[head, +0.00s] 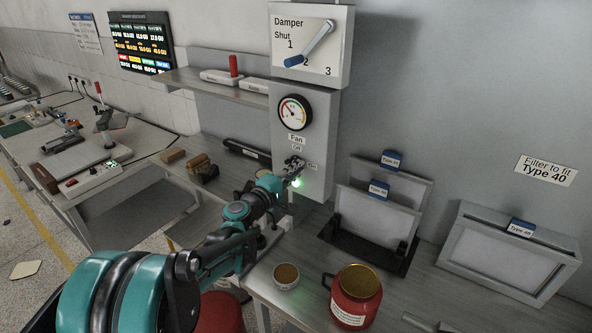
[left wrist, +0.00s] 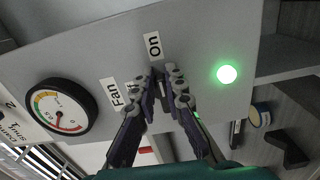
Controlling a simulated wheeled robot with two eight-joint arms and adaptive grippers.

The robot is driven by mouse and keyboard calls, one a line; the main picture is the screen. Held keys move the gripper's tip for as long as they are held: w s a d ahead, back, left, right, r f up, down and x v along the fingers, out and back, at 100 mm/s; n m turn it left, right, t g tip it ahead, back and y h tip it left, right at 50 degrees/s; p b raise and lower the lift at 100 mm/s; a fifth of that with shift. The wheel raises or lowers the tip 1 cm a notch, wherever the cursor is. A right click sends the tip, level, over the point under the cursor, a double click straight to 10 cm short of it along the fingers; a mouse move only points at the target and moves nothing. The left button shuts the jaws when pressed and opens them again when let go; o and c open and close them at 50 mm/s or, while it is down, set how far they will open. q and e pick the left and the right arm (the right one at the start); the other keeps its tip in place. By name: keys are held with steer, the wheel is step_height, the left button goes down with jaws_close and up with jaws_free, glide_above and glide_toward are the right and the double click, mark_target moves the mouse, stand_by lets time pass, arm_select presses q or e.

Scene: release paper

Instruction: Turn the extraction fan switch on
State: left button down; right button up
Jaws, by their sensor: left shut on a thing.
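The extraction fan panel (head: 319,126) is a grey box on the wall with "Fan", "Off" and "On" labels. My left gripper (head: 295,164) reaches it from the lower left. In the left wrist view my left gripper (left wrist: 166,76) is shut at the fan switch, between the fan label (left wrist: 114,93) and the "On" label (left wrist: 153,45). The switch lever is mostly hidden by the fingers. A green lamp (left wrist: 228,74) glows on the panel; its glow also shows in the head view (head: 297,182). My right gripper is not in view.
Above are a round gauge (head: 295,111) and a damper lever (head: 309,44). Filters stand in a black rack (head: 366,246), with a Type 40 filter (head: 509,249) at right. A red jar (head: 356,296) and small bowl (head: 286,276) sit on the bench in front.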

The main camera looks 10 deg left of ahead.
arm_select(q)
steer(key=c, duration=1.6)
jaws_free()
steer(key=shift+w, duration=0.1)
steer(key=v, duration=1.2)
